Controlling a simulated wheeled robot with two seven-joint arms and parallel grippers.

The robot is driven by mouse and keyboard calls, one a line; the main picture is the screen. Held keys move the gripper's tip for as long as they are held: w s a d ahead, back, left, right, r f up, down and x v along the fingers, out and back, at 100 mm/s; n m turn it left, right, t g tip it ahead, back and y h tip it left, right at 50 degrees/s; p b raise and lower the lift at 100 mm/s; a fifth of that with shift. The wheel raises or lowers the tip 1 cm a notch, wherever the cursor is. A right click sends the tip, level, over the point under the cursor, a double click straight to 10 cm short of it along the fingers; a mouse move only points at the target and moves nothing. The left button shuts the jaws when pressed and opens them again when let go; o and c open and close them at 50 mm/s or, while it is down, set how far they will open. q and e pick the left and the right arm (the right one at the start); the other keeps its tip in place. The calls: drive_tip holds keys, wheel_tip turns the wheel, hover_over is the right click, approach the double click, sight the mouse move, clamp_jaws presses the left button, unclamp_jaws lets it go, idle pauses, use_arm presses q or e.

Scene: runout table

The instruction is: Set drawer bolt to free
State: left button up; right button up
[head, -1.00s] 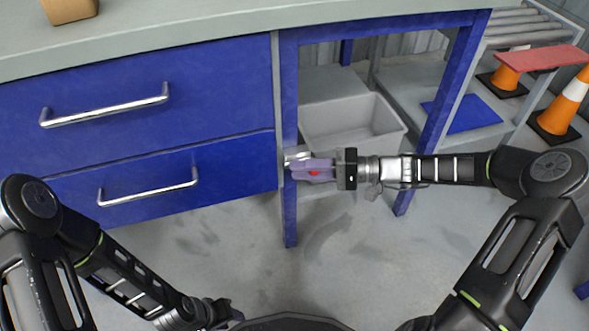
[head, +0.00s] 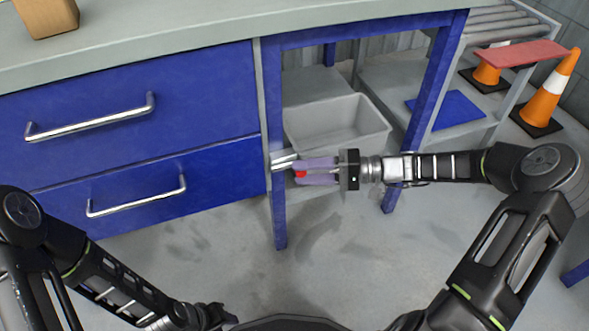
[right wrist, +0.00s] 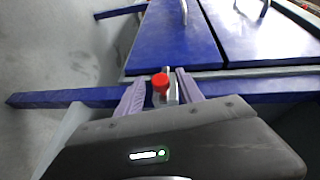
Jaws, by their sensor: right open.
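The drawer bolt (head: 284,161) is a small metal piece on the blue frame post beside the lower drawer (head: 160,185). Its red knob (head: 300,174) also shows in the right wrist view (right wrist: 160,82). My right gripper (head: 295,172) is open, its pale purple fingers on either side of the knob near their tips. In the right wrist view, gaps show between knob and fingers. The fingers partly hide the bolt, and I cannot tell its exact position. Both drawers look closed. My left gripper (head: 216,316) is low at the left, away from the drawers, its jaws unclear.
The upper drawer (head: 120,95) and lower drawer have metal bar handles. A grey bin (head: 340,130) stands on the shelf behind my right gripper. A cardboard box (head: 48,14) sits on the tabletop. Traffic cones (head: 548,90) stand at the right. The floor in front is clear.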

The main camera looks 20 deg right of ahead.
drive_tip(key=p+v, duration=0.1)
drive_tip(key=v, duration=0.3)
drive_tip(key=shift+s+d, duration=0.1)
drive_tip(key=shift+d, duration=0.15)
